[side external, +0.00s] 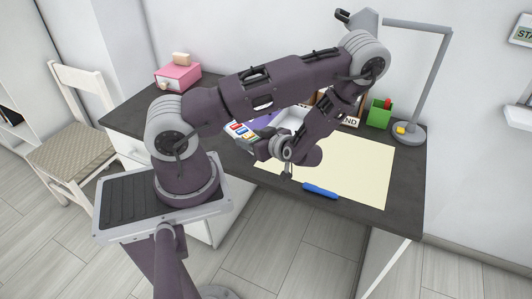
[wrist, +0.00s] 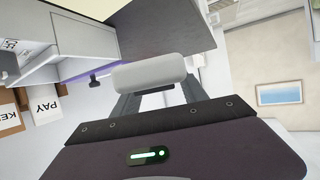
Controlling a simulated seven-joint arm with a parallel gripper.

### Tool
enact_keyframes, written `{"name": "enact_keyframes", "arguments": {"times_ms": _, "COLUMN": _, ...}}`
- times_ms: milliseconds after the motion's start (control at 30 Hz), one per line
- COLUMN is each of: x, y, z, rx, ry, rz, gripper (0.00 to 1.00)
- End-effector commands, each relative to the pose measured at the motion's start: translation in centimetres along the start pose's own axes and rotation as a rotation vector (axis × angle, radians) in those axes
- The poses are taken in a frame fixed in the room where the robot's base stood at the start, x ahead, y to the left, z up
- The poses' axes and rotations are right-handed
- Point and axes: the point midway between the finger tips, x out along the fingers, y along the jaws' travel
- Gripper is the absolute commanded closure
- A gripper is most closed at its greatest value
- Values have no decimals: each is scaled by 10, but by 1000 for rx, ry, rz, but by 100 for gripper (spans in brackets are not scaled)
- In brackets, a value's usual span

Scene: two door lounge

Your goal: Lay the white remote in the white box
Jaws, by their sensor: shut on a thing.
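My gripper (wrist: 155,95) is shut on the white remote (wrist: 150,71), a pale rounded bar across its fingertips in the wrist view. In the side external view my gripper (side external: 287,174) hangs over the left front part of the cream mat, and I cannot make out the remote there. The white box (side external: 292,117) stands on the desk behind my gripper, partly hidden by my arm. Pale box-like walls (wrist: 75,45) show at the upper left of the wrist view; I cannot tell whether they are the same box.
The cream mat (side external: 362,168) covers much of the dark desk (side external: 405,190). A blue pen-like thing (side external: 320,191) lies at its front edge. Labelled cards (wrist: 43,103) show in the wrist view.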

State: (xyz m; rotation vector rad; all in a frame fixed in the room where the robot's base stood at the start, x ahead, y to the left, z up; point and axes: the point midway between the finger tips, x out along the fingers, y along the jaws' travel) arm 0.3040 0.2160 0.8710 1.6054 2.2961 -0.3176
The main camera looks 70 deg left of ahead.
Motion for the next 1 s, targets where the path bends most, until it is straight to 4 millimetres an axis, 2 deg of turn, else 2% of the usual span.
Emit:
{"name": "enact_keyframes", "arguments": {"times_ms": 133, "x": -3, "y": 1, "z": -5, "rx": 3, "ry": 0, "rz": 5, "gripper": 95}}
{"name": "enact_keyframes", "arguments": {"times_ms": 233, "x": -9, "y": 16, "z": -1, "rx": 20, "ry": -1, "rz": 51, "gripper": 95}}
{"name": "enact_keyframes", "arguments": {"times_ms": 367, "x": -31, "y": 56, "z": 8, "rx": 77, "ry": -1, "rz": 192, "gripper": 95}}
{"name": "enact_keyframes", "arguments": {"times_ms": 467, "x": -59, "y": 95, "z": 11, "rx": 140, "ry": 0, "rz": 347, "gripper": 95}}
{"name": "enact_keyframes", "arguments": {"times_ms": 567, "x": -98, "y": 135, "z": 8, "rx": 214, "ry": 0, "rz": 532, "gripper": 95}}
{"name": "enact_keyframes", "arguments": {"times_ms": 733, "x": -186, "y": 191, "z": -18, "rx": 366, "ry": 1, "rz": 918, "gripper": 95}}
{"name": "enact_keyframes", "arguments": {"times_ms": 867, "x": -256, "y": 210, "z": -51, "rx": 488, "ry": 3, "rz": 1219, "gripper": 95}}
{"name": "enact_keyframes", "arguments": {"times_ms": 900, "x": -276, "y": 212, "z": -62, "rx": 523, "ry": 5, "rz": 1307, "gripper": 95}}
{"name": "enact_keyframes", "arguments": {"times_ms": 1000, "x": -317, "y": 208, "z": -86, "rx": 606, "ry": 8, "rz": 1500, "gripper": 95}}
